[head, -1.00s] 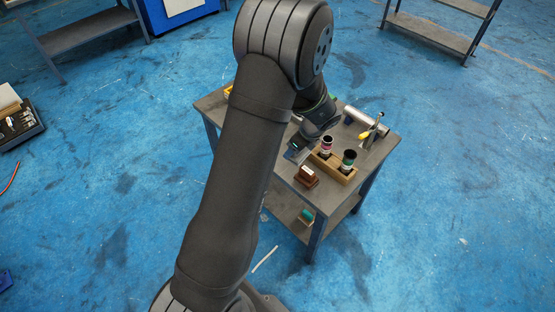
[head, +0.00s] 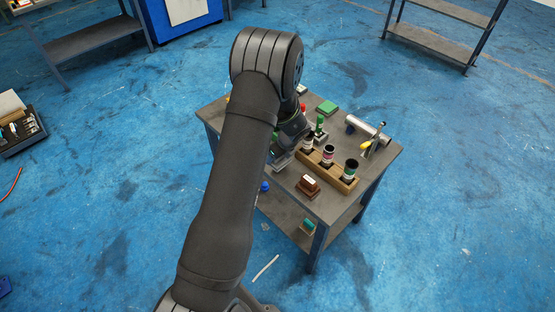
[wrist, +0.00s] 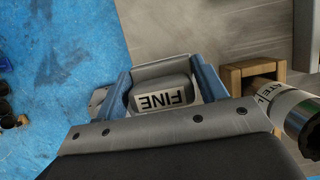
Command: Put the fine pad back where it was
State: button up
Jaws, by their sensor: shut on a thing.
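The fine pad (wrist: 160,90) is a grey, rounded block with a white label reading FINE, upside down in the wrist view. My gripper (wrist: 164,80) is shut on it, with one blue finger on each side. The grey tabletop shows beyond the pad, and blue floor shows to its left. In the head view my gripper (head: 283,158) is mostly hidden behind my arm, near the left end of the wooden rack. The pad cannot be made out there. I cannot tell how far the pad is above the table.
The wooden rack (head: 347,184) holds dark, labelled bottles (head: 351,168). A brown block (head: 308,187) stands in front of it. A green pad (head: 327,107), a metal tube (head: 370,128) and a yellow-handled tool (head: 366,146) lie toward the back.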

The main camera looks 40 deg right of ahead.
jog(key=shift+f, duration=1.55)
jog(key=shift+f, duration=0.2)
jog(key=o, duration=1)
jog(key=shift+c, duration=0.2)
jog(key=shift+r, duration=0.1)
jog(key=v, duration=1.2)
jog(key=shift+r, duration=0.1)
